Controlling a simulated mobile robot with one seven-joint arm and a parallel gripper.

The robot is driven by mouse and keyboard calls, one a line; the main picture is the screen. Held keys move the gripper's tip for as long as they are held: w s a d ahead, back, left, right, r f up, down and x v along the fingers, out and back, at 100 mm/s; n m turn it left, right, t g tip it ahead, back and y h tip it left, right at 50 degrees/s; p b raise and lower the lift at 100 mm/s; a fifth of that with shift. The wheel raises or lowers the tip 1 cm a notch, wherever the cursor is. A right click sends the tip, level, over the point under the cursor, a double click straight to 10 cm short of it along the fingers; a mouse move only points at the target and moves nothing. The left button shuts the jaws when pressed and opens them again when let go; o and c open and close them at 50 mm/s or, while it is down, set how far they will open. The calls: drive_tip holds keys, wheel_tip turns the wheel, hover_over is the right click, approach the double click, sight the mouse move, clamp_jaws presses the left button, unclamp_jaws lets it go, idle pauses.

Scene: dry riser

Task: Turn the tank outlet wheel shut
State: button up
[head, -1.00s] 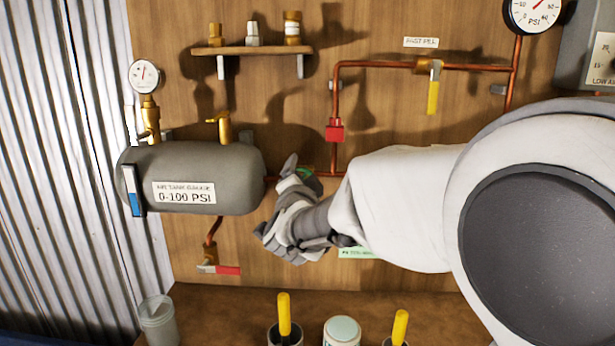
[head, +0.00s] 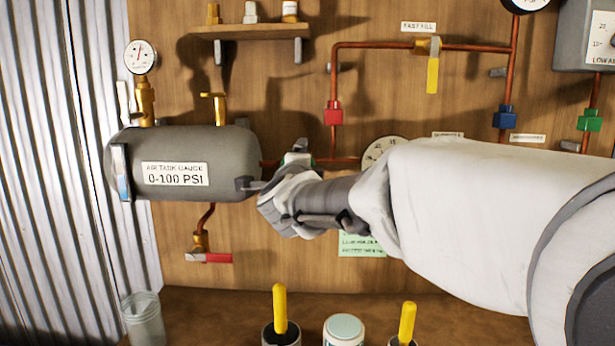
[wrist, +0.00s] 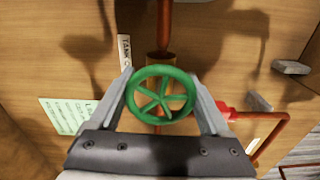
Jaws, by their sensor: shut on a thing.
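The tank outlet wheel (wrist: 161,94) is a small green spoked handwheel on a brass valve body (wrist: 162,65) in a copper pipe. My gripper (wrist: 161,82) has one finger on each side of the wheel, shut on its rim. In the head view my gripper (head: 273,168) is at the right end of the grey air tank (head: 215,147), and the wheel is almost wholly hidden behind it. Its turned position cannot be told.
A red-handled valve (head: 208,257) hangs below the tank. A yellow-handled valve (head: 432,72) and a red fitting (head: 333,113) are on the pipes above. A shelf (head: 250,32) is higher up. Jars and yellow-handled tools stand on the bench (head: 220,305).

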drive_tip(key=shift+f+m+b, duration=0.1)
drive_tip(key=shift+m+b, duration=0.5)
drive_tip(key=shift+m, duration=0.2)
drive_tip(key=o, duration=1.2)
drive_tip(key=s+p, duration=0.2)
drive_tip(key=s, duration=1.5)
drive_tip(key=shift+s+a, duration=0.2)
drive_tip(key=shift+a, duration=0.1)
